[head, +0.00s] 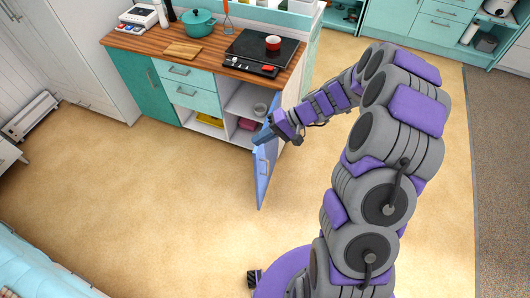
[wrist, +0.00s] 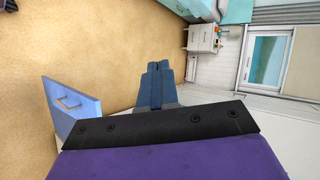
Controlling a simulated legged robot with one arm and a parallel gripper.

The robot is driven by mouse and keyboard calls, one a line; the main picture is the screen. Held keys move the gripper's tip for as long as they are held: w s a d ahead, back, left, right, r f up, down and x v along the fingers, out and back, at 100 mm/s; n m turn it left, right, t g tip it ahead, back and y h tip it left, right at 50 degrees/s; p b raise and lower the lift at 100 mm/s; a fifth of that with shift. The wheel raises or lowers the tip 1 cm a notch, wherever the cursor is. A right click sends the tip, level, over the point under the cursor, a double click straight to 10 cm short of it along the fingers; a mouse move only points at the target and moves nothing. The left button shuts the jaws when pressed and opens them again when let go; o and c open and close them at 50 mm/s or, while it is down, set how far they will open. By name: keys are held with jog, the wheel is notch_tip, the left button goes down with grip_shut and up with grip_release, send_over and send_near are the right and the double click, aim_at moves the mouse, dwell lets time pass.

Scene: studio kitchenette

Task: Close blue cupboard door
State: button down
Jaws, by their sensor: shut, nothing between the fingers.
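The blue cupboard door (head: 262,185) stands open at the right end of the counter unit, swung out over the floor. It also shows at the left in the wrist view (wrist: 85,118), with its handle (wrist: 68,101) on the visible face. My gripper (head: 257,138) is at the upper part of the door in the head view and covers some of it. In the wrist view my gripper (wrist: 156,68) has its fingers together, with nothing between them, and the door is to their left. I cannot tell whether gripper and door touch.
Behind the door, open shelves hold a bowl (head: 260,109) and a yellow item (head: 209,120). The wooden counter (head: 140,45) above carries a teal pot (head: 198,24), a cutting board (head: 183,50) and a black hob (head: 262,51). The floor in front is clear.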

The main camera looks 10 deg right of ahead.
jog(key=w+d+f+m+t, duration=0.25)
jog(key=w+f, duration=0.25)
jog(key=f, duration=0.3)
jog(key=m+t, duration=0.2)
jog(key=t, duration=0.1)
send_near(257, 153)
jog(key=shift+h, duration=0.3)
jog(key=shift+s+a+r+b+x, duration=0.15)
jog(key=shift+b+x, duration=0.25)
jog(key=shift+x, duration=1.2)
jog(key=shift+s+a+r+b+x, duration=0.1)
jog(key=shift+b+x, duration=0.25)
jog(key=shift+x, duration=1.3)
jog(key=shift+w, duration=0.1)
jog(key=shift+d, duration=0.15)
